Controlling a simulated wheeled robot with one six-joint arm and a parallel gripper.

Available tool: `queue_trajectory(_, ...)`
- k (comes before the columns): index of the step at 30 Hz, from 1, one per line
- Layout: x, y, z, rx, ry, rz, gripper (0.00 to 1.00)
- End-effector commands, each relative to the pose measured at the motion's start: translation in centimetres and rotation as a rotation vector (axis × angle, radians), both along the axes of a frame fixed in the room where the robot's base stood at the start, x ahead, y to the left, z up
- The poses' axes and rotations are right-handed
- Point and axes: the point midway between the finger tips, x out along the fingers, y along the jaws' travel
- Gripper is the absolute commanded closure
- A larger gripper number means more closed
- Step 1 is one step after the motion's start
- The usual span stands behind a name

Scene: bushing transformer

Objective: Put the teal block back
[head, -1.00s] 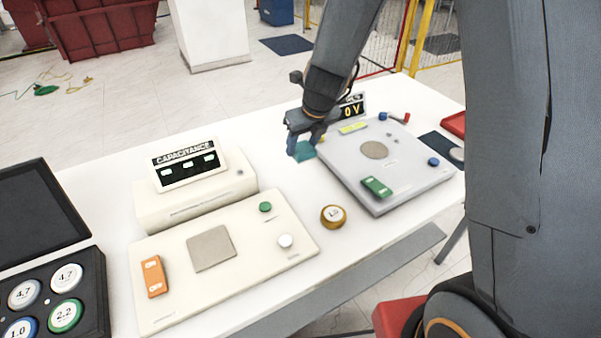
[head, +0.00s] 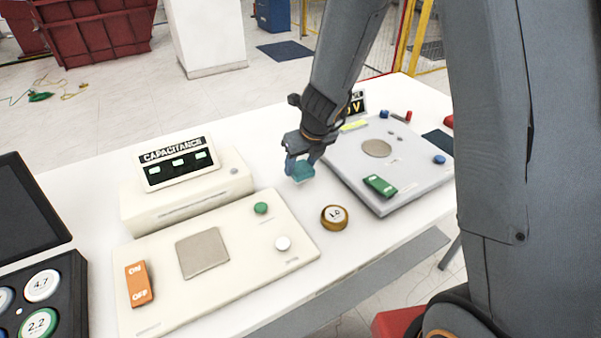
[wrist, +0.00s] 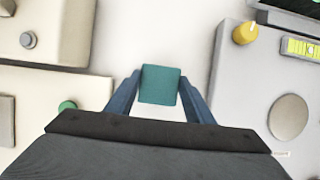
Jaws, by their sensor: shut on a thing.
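The teal block (head: 302,172) is held between the fingers of my gripper (head: 303,167), above the white table between the cream capacitance station and the grey voltage station. In the wrist view the teal block (wrist: 160,85) sits between the two blue fingers of my gripper (wrist: 160,95), with white table surface beyond it. I cannot tell the exact height of the block above the table.
The cream panel (head: 225,290) with an orange switch (head: 139,284) lies to the left. The grey panel (head: 400,200) with a green switch (head: 380,185) lies to the right. A round gold-rimmed weight-like disc (head: 334,217) stands on the table between them, nearer the front edge.

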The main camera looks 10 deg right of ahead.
Motion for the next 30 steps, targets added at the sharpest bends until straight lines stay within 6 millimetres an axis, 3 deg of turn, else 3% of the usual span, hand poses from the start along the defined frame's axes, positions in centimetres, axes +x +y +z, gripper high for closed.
queue_trajectory(1,0.1,0.0,-0.9,0.000,0.000,0.000,0.73)
queue_trajectory(6,0.1,0.0,-2.0,0.000,-0.001,0.000,0.73)
queue_trajectory(20,0.1,0.0,-2.3,0.000,-0.001,0.000,0.73)
queue_trajectory(21,0.1,0.0,-2.3,0.000,-0.001,0.000,0.50)
queue_trajectory(24,0.0,0.0,-2.3,0.000,0.000,0.000,0.33)
queue_trajectory(30,0.0,0.0,-2.2,0.000,0.000,0.000,0.33)
